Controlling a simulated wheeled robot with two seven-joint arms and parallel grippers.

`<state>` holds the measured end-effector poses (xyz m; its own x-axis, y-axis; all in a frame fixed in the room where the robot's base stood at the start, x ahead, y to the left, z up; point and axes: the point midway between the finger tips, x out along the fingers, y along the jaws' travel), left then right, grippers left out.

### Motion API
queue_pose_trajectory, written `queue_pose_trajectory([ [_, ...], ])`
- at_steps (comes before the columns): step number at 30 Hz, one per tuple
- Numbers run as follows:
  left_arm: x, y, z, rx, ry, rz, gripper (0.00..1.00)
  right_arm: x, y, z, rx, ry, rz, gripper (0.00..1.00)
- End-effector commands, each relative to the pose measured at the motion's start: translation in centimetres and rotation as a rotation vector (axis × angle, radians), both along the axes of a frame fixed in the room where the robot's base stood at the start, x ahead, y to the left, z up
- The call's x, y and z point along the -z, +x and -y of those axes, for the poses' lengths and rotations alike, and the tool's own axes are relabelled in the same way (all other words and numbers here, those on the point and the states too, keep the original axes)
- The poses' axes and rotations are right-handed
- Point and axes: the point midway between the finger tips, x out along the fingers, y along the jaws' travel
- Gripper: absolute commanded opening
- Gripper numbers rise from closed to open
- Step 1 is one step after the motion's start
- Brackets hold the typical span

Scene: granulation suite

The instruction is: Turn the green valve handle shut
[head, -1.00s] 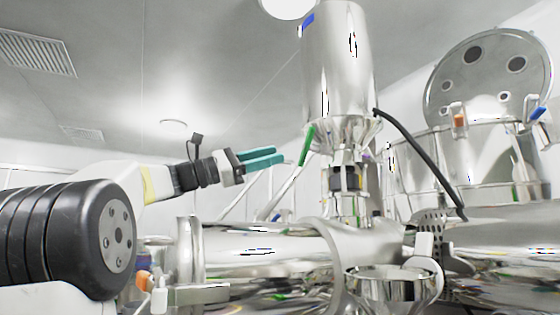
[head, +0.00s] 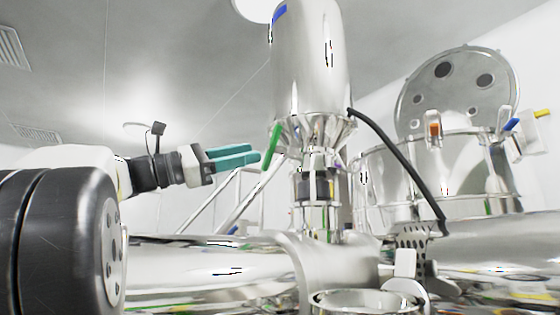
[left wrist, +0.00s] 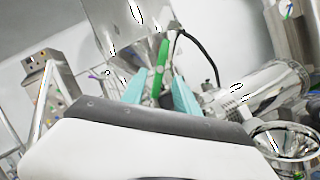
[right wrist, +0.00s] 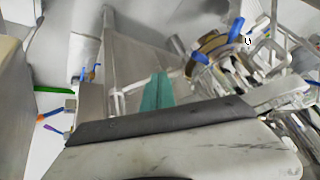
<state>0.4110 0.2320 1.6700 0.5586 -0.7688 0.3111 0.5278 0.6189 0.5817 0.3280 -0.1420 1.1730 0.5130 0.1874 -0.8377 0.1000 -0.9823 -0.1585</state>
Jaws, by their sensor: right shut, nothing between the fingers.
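The green valve handle (head: 271,148) is a slim bar, tilted with its top to the right, on the lower left side of the upright steel vessel (head: 311,60). My left gripper (head: 234,158) is just left of it, with its teal fingers pointing at its lower end. In the left wrist view the green handle (left wrist: 161,58) shows between the tips of the two spread fingers (left wrist: 166,86). It does not look gripped; I cannot tell whether they touch. My right gripper (right wrist: 157,92) is shut and empty, seen only in the right wrist view.
A black hose (head: 400,160) runs down from the vessel to the right. A steel tank (head: 460,165) with a raised round lid (head: 455,92) stands at the right. A large horizontal steel pipe (head: 200,268) and an open steel bowl (head: 366,302) lie in front, below the handle.

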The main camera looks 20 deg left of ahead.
Motion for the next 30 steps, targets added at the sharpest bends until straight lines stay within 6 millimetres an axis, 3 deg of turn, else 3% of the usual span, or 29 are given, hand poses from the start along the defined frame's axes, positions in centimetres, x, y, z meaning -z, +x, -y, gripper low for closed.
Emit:
queue_pose_trajectory([
  [7,-1.0,1.8,2.5,0.000,-0.001,-0.001,0.36,0.0,0.0,0.0,0.000,0.000,0.000,0.00],
  [17,-1.2,2.2,3.0,0.000,-0.001,-0.001,0.36,0.0,0.0,0.0,0.000,0.000,0.000,0.00],
  [18,-1.2,2.2,3.0,0.000,-0.001,-0.001,0.34,0.0,0.0,0.0,0.000,0.000,0.000,0.00],
  [24,-1.2,2.2,3.0,0.000,-0.001,-0.001,0.00,0.0,0.0,0.0,0.000,0.000,0.000,0.00],
  [30,-1.2,2.2,3.0,0.002,0.007,0.006,0.00,0.0,0.0,0.0,0.000,0.000,0.000,0.00],
])
